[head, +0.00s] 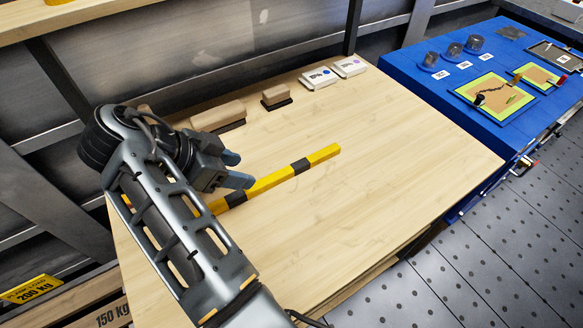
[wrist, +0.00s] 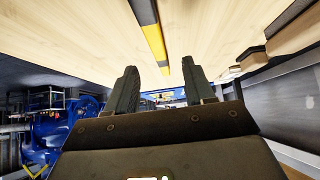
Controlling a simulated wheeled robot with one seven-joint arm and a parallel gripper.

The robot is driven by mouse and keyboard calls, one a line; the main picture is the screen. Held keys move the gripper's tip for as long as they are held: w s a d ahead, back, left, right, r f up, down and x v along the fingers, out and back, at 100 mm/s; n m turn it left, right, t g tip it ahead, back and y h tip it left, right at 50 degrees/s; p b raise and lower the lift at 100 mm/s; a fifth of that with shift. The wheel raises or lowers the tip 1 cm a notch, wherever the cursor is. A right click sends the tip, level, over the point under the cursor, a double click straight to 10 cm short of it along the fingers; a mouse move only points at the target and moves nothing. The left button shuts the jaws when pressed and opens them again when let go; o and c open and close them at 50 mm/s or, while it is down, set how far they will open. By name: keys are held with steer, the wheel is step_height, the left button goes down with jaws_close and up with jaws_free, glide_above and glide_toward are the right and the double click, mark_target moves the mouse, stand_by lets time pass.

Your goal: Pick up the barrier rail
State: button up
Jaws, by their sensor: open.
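The barrier rail (head: 318,157) is a long yellow bar with black bands, lying on the wooden bench top (head: 400,150). Its near part is hidden behind my arm in the head view. My gripper (head: 240,170) is open and empty, close to the rail at its middle stretch. In the wrist view the rail (wrist: 152,35) runs from the top edge toward the gap between my two fingers (wrist: 160,85). I see no contact between the fingers and the rail; the exact height of the gripper over the bench is hard to tell.
Wooden blocks on dark bases (head: 276,96) and white labelled boxes (head: 319,78) line the bench's back edge. A blue table (head: 420,75) with domed devices and green-edged boards stands at the right. The bench's right half is clear.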

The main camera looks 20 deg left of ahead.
mark_target(268, 179)
steer(key=x, duration=0.2)
steer(key=shift+w+d, duration=0.2)
steer(key=shift+d, duration=0.1)
steer(key=x, duration=0.2)
steer(key=p+x, duration=0.1)
steer(key=x, duration=0.2)
steer(key=shift+s+d+f, duration=0.1)
steer(key=shift+d+f, duration=0.1)
steer(key=shift+f, duration=0.25)
jaws_close()
